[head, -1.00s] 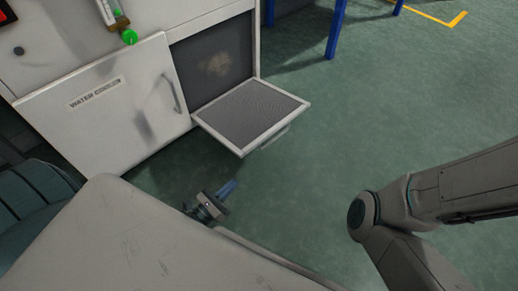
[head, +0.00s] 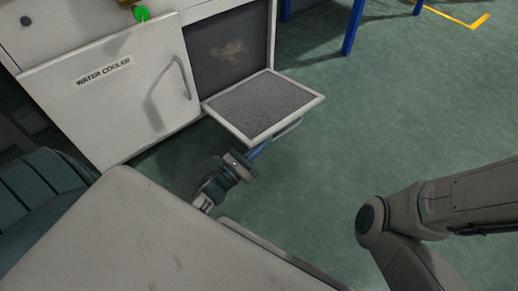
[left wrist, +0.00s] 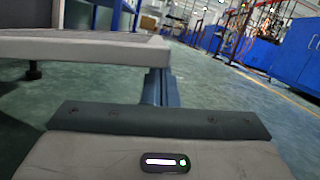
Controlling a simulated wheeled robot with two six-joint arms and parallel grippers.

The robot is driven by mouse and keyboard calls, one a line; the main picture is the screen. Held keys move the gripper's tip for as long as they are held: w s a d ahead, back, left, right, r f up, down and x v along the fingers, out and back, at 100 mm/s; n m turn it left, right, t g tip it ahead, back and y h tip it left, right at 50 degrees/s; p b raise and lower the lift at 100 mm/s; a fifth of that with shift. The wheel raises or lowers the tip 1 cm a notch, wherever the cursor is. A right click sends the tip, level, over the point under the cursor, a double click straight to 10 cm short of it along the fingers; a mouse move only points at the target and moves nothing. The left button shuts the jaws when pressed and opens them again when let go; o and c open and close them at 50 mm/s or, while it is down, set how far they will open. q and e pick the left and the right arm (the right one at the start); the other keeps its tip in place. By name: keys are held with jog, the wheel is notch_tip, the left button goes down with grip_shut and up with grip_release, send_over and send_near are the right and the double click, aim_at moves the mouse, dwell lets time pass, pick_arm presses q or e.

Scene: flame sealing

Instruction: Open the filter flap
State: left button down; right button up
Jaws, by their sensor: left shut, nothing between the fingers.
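The filter flap (head: 262,104) is a white-framed panel with a grey mesh, hinged at its lower edge on the cabinet. It is folded down and sticks out roughly level, with the dark opening (head: 228,50) behind it uncovered. Its handle (head: 288,130) hangs at the outer edge. My left gripper (head: 258,151) is just below the flap's front edge, its blue fingers shut and empty. In the left wrist view, the fingers (left wrist: 158,88) point forward beside the flap's pale edge (left wrist: 75,48); I cannot tell whether they touch it. My right gripper is out of view.
The water cooler door (head: 115,100) with its curved handle (head: 183,77) is closed left of the opening. A green knob (head: 141,14) sits above it. Blue table legs (head: 352,28) stand at the back. The green floor to the right is clear.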

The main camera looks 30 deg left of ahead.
aim_at(257, 140)
pick_arm(q)
jog(key=shift+r, duration=0.1)
jog(key=shift+n, duration=0.9)
jog(key=r+p, duration=0.4)
jog(key=shift+w+a+r+p, duration=0.1)
jog(key=shift+a+r+p, duration=0.15)
jog(key=shift+p, duration=0.15)
jog(key=shift+a+r+n+y+p, duration=0.1)
jog(key=shift+r+n+y+p, duration=0.2)
jog(key=shift+f, duration=0.1)
